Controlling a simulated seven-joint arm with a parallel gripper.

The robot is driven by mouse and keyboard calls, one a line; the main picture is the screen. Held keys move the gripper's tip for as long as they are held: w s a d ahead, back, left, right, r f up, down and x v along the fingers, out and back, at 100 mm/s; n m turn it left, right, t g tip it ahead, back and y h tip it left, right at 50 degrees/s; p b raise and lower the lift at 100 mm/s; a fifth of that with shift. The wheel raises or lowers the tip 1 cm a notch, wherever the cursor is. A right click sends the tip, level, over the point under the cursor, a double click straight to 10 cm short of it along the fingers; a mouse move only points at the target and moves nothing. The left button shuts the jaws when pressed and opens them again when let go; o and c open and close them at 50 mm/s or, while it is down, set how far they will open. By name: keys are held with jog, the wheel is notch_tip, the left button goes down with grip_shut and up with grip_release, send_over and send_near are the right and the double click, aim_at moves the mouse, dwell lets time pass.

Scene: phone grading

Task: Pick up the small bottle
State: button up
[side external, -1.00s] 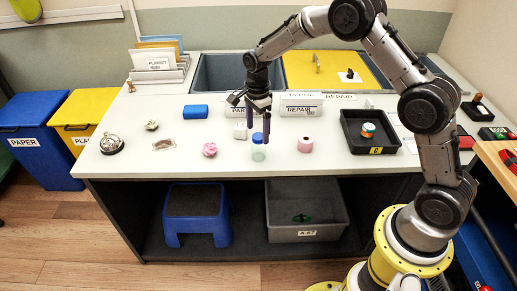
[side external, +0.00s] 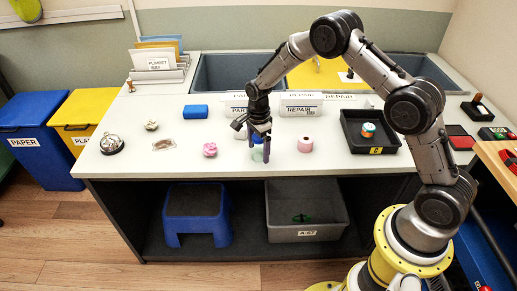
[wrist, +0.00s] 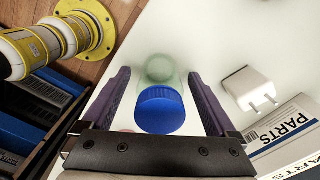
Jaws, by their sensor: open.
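The small bottle has a blue cap and a pale green, see-through body (side external: 257,155). It stands on the white counter (side external: 345,167) near the front edge, apparently upright. In the wrist view the bottle's blue cap (wrist: 160,110) is nearest to me, with the green body behind it. My gripper (side external: 260,153) points down over the bottle. In the wrist view my gripper (wrist: 160,73) is open, with one purple finger on each side of the bottle and a gap to both. In the side view the fingers partly hide the bottle.
A white plug (wrist: 250,88) and a PARTS box (wrist: 284,127) are close to the right finger in the wrist view. A pink roll (side external: 305,145) stands right of the bottle, a pink flower-like item (side external: 210,149) left. A black tray (side external: 352,140) is further right.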

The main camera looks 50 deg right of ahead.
jog(key=c, duration=1.4)
grip_shut()
jog(key=shift+r, duration=0.15)
